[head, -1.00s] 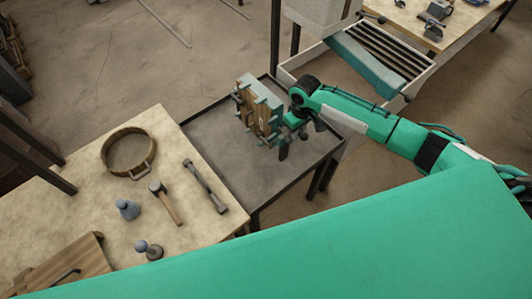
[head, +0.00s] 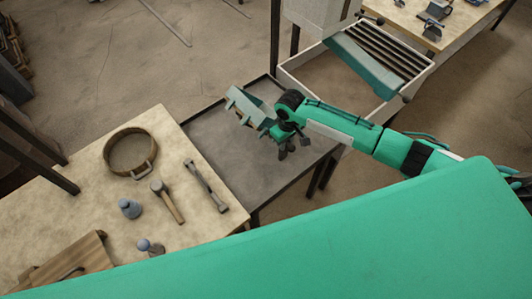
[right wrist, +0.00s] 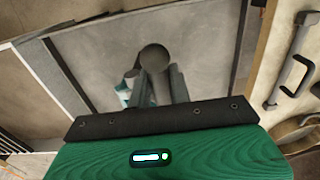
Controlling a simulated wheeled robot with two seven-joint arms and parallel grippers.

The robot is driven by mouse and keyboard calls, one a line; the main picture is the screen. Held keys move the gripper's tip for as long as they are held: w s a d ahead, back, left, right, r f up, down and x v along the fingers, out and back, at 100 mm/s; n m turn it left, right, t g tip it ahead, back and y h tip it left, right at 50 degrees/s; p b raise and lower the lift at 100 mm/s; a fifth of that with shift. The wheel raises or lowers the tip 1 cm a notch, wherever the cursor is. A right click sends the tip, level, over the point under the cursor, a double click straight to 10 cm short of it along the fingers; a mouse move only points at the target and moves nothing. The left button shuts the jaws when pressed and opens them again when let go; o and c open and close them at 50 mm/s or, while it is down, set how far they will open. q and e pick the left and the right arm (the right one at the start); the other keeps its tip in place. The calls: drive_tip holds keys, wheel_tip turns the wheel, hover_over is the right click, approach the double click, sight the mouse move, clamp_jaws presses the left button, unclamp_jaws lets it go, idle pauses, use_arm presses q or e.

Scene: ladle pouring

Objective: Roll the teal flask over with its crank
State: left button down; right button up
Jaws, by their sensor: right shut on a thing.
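The teal flask (head: 247,104) is a boxy frame with small pegs along its edges, over the dark metal-topped stand (head: 215,150) in the head view. It is tilted, with a teal side facing up and its wooden face mostly out of sight. My right gripper (head: 285,140) is at the flask's right end, shut on the crank, which it largely hides. In the right wrist view the fingers (right wrist: 156,88) close around a grey round-ended part of the crank (right wrist: 155,57). My left gripper is not in view.
The wooden bench (head: 90,190) on the left carries a round sieve (head: 131,152), a mallet (head: 167,200), a grey bar tool (head: 205,185) and a bluish bottle-shaped piece (head: 129,208). A white-framed bin with a slatted rack (head: 380,55) stands behind my right arm.

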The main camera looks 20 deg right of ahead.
drive_tip(key=s+a+f+b, duration=0.1)
drive_tip(key=a+f+b, duration=0.1)
drive_tip(key=f, duration=0.5)
drive_tip(key=shift+s+a+f, duration=0.25)
drive_tip(key=shift+s+a, duration=0.15)
drive_tip(key=shift+a, duration=0.5)
drive_tip(key=o, duration=1.2)
drive_tip(key=shift+w, duration=0.15)
drive_tip(key=shift+c, duration=0.2)
wheel_tip(320, 180, up, 7)
drive_tip(key=s+d+p, duration=0.1)
drive_tip(key=s+p, duration=0.1)
drive_tip(key=p, duration=0.2)
drive_tip(key=shift+s+d, duration=0.2)
drive_tip(key=shift+s, duration=0.2)
